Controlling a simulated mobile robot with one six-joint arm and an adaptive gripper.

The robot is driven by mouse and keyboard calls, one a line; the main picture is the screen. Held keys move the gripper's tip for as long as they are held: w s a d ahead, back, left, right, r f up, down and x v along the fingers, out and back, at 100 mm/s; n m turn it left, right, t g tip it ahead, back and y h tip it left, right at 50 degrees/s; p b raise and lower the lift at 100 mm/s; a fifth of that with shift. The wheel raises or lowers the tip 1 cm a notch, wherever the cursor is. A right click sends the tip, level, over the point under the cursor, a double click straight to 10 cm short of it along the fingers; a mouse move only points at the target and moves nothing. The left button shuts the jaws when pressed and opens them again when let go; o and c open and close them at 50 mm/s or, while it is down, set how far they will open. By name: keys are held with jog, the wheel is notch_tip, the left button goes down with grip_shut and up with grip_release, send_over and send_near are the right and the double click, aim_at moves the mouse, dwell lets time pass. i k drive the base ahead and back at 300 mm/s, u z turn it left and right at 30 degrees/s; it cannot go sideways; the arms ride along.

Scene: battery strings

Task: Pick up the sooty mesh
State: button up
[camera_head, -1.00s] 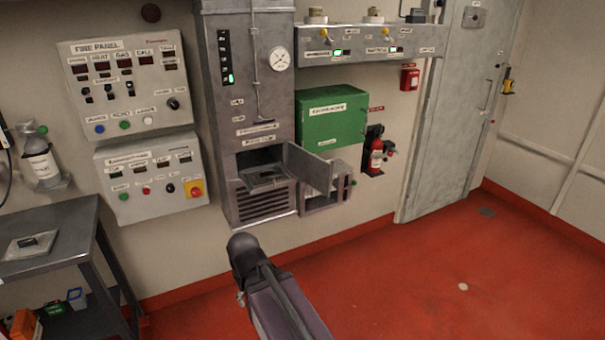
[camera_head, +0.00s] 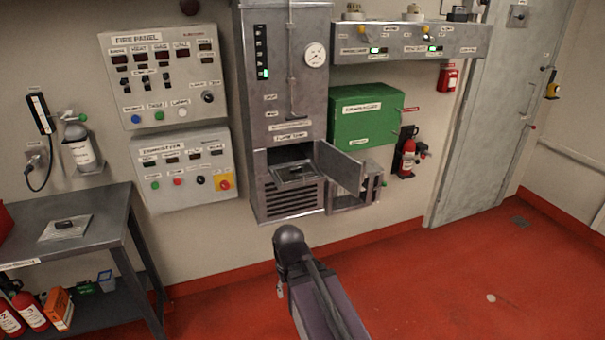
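A dark flat panel with a raised handle, which may be the sooty mesh (camera_head: 296,173), lies in the open compartment low on the tall grey cabinet (camera_head: 286,105). The compartment's door (camera_head: 340,168) stands open to the right. A lighter flat plate with a dark handle (camera_head: 66,228) lies on the metal bench at left. I cannot tell for sure which of the two is sooty. My arm rises from the bottom of the view, below and in front of the cabinet, apart from both. My gripper itself cannot be made out.
The metal bench (camera_head: 110,207) stands at left, with extinguishers (camera_head: 30,311) and an orange box (camera_head: 58,308) on its lower shelf. A small open box (camera_head: 353,194) juts out beside the compartment door. The red floor (camera_head: 440,285) at right is mostly clear.

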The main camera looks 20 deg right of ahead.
aim_at(285, 175)
jog(key=u, duration=0.25)
jog(key=i, duration=1)
jog(key=z, duration=0.25)
